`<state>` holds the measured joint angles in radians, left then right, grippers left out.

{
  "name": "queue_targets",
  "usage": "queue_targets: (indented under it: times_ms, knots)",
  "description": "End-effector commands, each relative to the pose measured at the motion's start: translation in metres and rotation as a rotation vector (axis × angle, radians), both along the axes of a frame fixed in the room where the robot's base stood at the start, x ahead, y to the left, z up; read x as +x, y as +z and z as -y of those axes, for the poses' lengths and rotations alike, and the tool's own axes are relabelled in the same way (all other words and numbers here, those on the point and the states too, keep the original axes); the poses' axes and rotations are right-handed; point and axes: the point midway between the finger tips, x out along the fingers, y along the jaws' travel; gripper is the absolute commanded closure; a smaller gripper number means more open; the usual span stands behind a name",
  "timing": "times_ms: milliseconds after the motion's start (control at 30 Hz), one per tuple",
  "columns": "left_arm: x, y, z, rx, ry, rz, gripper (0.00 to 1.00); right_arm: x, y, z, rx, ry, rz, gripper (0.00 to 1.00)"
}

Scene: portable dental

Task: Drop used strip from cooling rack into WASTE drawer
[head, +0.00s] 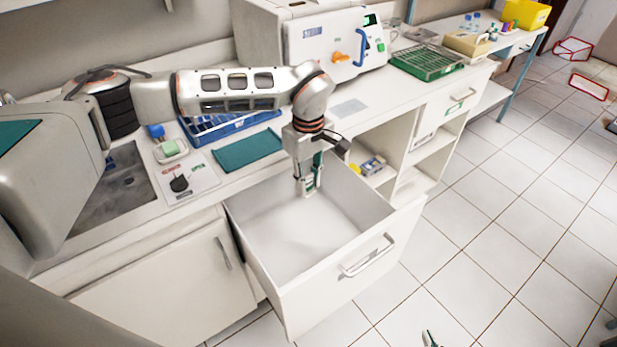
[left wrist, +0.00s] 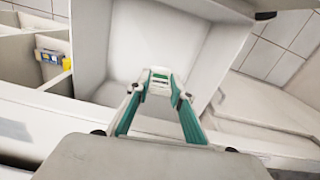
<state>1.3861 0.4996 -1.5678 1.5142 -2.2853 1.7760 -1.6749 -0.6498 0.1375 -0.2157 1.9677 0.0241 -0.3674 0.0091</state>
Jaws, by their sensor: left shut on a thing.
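The open drawer (head: 340,280) is pulled out from the counter, and its inside looks white and empty; no WASTE label can be read. My left gripper (head: 308,188) points down inside the drawer opening, above its floor. It is shut on a small pale strip (left wrist: 159,84), which shows between the fingertips in the left wrist view. The drawer's pale floor (left wrist: 150,45) lies beyond it there. A green wire rack (head: 428,62) stands on the counter at the back right; I cannot tell whether it is the cooling rack. A small part of my right gripper (head: 430,339) shows at the bottom edge.
A blue rack (head: 228,124) and a teal mat (head: 247,150) lie on the counter behind the drawer. A sink (head: 115,195) is at the left. A white sterilizer (head: 335,45) stands at the back. Open shelves (head: 385,178) adjoin the drawer.

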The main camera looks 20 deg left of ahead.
Motion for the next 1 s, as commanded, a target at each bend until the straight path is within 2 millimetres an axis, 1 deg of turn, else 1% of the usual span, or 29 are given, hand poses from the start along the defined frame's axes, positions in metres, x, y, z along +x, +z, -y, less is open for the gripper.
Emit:
queue_targets:
  times_ms: [33, 267, 300, 367, 667, 767, 867, 1000]
  knots:
    - [0.0, -0.003, 0.0, 0.0, 0.0, 0.0, 0.87, -0.001, -0.004, 0.001, -0.001, 0.0, -0.002, 1.0]
    - [0.0, -0.002, 0.0, -0.001, 0.0, 0.001, 0.87, -0.001, -0.005, 0.002, -0.005, 0.0, -0.006, 1.0]
    - [0.0, -0.002, 0.0, -0.001, 0.0, 0.001, 0.73, -0.001, -0.005, 0.002, -0.005, 0.0, -0.006, 1.0]
    - [0.0, -0.002, 0.0, -0.001, 0.0, 0.001, 0.59, -0.001, -0.005, 0.003, -0.005, 0.0, -0.006, 1.0]
    - [0.0, -0.002, 0.0, -0.001, -0.001, 0.001, 0.59, -0.001, -0.006, 0.004, -0.009, 0.0, -0.006, 1.0]
    - [0.001, 0.002, 0.0, 0.0, -0.001, 0.002, 0.59, -0.001, -0.006, 0.005, -0.01, 0.0, -0.006, 1.0]
    - [0.001, 0.012, 0.0, -0.001, -0.001, 0.003, 0.59, -0.001, -0.005, 0.004, -0.009, 0.0, -0.006, 1.0]
    - [0.001, 0.037, 0.0, 0.0, -0.001, 0.005, 0.59, -0.001, -0.005, 0.004, -0.007, -0.001, -0.005, 1.0]
